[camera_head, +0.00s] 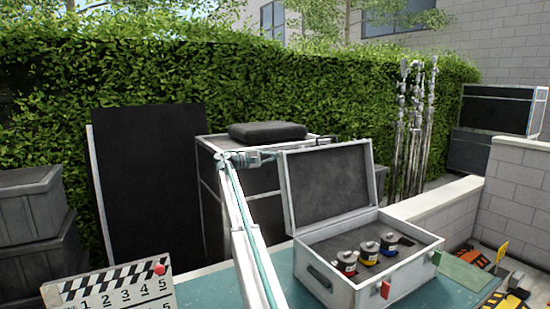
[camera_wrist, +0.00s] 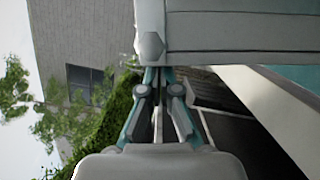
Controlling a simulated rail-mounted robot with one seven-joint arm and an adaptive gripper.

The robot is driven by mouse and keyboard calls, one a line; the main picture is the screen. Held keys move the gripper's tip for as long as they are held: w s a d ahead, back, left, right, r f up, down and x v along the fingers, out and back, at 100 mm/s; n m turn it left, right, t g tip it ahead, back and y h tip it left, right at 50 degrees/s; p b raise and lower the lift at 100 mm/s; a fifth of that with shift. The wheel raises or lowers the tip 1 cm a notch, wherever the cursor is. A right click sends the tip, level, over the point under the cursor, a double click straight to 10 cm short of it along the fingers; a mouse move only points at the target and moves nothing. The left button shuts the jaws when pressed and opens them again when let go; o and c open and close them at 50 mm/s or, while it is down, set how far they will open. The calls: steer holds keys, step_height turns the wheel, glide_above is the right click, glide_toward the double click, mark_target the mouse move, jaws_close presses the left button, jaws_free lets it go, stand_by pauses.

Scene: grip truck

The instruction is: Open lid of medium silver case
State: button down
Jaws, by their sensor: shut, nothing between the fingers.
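The silver case (camera_head: 340,283) stands on the teal table with its lid (camera_head: 328,187) raised, showing the dark lining. Inside are several small items, including red, yellow and blue containers. My gripper (camera_head: 268,156) is at the lid's upper left corner, coming from the left. In the wrist view the two fingers (camera_wrist: 157,76) are together and empty, at the corner of the lid's pale outer side (camera_wrist: 240,30). I cannot tell whether they touch it; any part of the fingertips behind the lid is hidden.
A clapperboard (camera_head: 112,290) stands at the front left. Orange tools (camera_head: 495,262) lie right of the case. A dark case with a black cushion (camera_head: 267,131) is behind my arm. Metal stands (camera_head: 415,120) and a low wall (camera_head: 435,205) are at the right.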

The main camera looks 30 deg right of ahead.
mark_target(283, 153)
steer(key=shift+m, duration=0.6)
steer(key=s, duration=0.2)
steer(key=s+r+b, duration=0.1)
steer(key=s, duration=0.1)
steer(key=s+r, duration=0.1)
steer(key=s, duration=0.1)
steer(key=shift+s+r, duration=0.15)
steer(key=shift+s, duration=0.2)
steer(key=shift+s+r, duration=0.15)
steer(key=shift+s, duration=0.05)
steer(key=shift+w, duration=0.15)
